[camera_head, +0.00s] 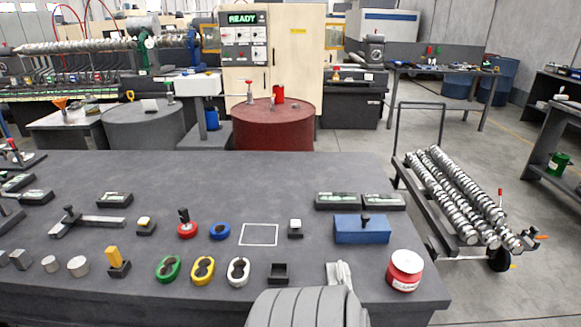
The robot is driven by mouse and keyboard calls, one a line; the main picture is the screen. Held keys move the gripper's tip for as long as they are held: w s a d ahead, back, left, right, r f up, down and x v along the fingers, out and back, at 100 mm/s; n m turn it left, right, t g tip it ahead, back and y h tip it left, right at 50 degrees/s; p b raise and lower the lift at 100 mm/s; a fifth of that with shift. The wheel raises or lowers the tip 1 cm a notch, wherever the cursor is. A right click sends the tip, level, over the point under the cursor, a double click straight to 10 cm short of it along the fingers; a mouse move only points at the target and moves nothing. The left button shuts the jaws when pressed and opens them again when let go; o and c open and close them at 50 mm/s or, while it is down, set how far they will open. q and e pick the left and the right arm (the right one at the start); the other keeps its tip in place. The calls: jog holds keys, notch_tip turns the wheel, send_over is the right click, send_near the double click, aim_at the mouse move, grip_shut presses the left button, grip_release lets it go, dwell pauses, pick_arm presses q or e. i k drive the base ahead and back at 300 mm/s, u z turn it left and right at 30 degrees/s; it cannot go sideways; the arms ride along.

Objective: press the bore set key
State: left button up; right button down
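No key on the table carries a label that I can read, so I cannot tell which one is the bore set key. A small dark block with a pale yellow cap (145,223) stands left of a red ring with a black knob (187,229). A similar dark block with a white cap (295,226) stands right of a white square outline. The control panel (245,40) at the back shows READY in green above several small buttons, too small to read.
The dark table (330,275) also holds green, yellow and white rings, a blue block (361,231), a red-and-white canister (404,270) and flat black boxes. A grey ribbed form covers the front middle edge. A cart with screw shafts (455,195) stands at right.

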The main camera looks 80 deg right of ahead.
aim_at(295, 223)
jog(key=z, duration=0.75)
jog(key=i, duration=0.8)
jog(key=z, duration=1.05)
jog(key=i, duration=0.2)
jog(key=z, duration=0.25)
